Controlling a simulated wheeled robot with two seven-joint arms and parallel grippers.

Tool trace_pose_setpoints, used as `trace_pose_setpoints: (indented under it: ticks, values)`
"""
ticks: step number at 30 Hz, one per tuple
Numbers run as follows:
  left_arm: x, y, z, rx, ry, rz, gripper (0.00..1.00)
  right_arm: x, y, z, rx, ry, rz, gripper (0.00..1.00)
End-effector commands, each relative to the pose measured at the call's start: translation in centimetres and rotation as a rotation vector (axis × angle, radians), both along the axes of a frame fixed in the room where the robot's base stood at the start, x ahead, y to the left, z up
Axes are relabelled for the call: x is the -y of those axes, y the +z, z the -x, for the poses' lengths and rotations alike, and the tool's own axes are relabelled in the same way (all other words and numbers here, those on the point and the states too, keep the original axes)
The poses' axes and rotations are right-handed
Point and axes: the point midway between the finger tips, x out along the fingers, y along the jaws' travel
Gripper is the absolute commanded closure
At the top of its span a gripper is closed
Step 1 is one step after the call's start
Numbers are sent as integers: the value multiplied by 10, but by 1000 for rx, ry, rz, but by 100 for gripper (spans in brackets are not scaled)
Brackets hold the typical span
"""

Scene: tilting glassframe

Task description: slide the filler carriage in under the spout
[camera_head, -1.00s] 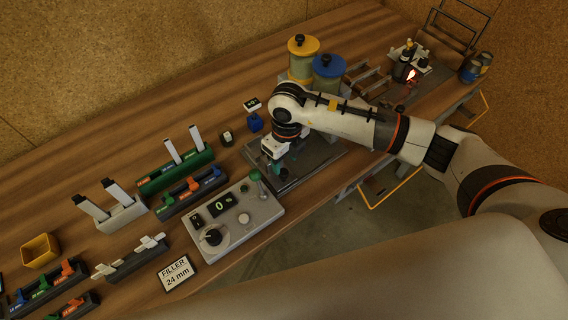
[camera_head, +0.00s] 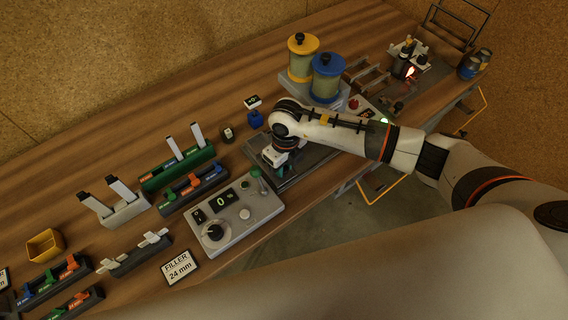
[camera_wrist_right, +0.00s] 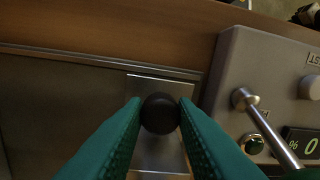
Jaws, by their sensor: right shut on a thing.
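My right gripper (camera_head: 274,172) is over the dark flat base beside the grey control box, its arm coming in from the right. In the right wrist view its green fingers (camera_wrist_right: 160,125) are shut on a round black knob (camera_wrist_right: 160,113). The knob stands over a small grey metal plate (camera_wrist_right: 150,84), apparently part of the filler carriage, on a dark bed (camera_wrist_right: 60,105). In the head view my arm and gripper hide most of the carriage. I cannot make out the spout; a yellow-lidded jar (camera_head: 301,62) and a blue-lidded jar (camera_head: 326,80) stand behind my arm. My left gripper is not in view.
The grey control box (camera_head: 235,213) with a dial and lever is close left of the gripper; the lever (camera_wrist_right: 270,128) shows in the wrist view. Coloured block racks (camera_head: 178,166) and a "FILLER 24 mm" sign (camera_head: 178,267) are farther left.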

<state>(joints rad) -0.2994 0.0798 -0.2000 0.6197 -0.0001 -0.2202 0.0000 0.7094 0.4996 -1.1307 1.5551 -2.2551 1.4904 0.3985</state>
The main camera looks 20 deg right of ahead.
Motion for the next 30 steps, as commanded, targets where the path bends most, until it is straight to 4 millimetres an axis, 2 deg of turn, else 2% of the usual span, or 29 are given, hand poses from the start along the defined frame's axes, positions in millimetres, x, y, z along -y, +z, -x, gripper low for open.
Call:
trace_pose_setpoints:
  ticks: [7, 17, 26, 27, 30]
  values:
    - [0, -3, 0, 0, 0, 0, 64, 5, -1, -2, 0, -2, 0, 100]
    - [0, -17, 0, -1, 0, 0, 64, 40, -1, -15, 1, -2, 0, 100]
    - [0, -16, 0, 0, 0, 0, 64, 42, 1, -16, 1, -1, -3, 100]
    - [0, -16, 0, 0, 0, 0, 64, 41, 1, -16, 1, 0, -3, 70]
    - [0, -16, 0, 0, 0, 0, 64, 42, 1, -16, 1, 0, -3, 54]
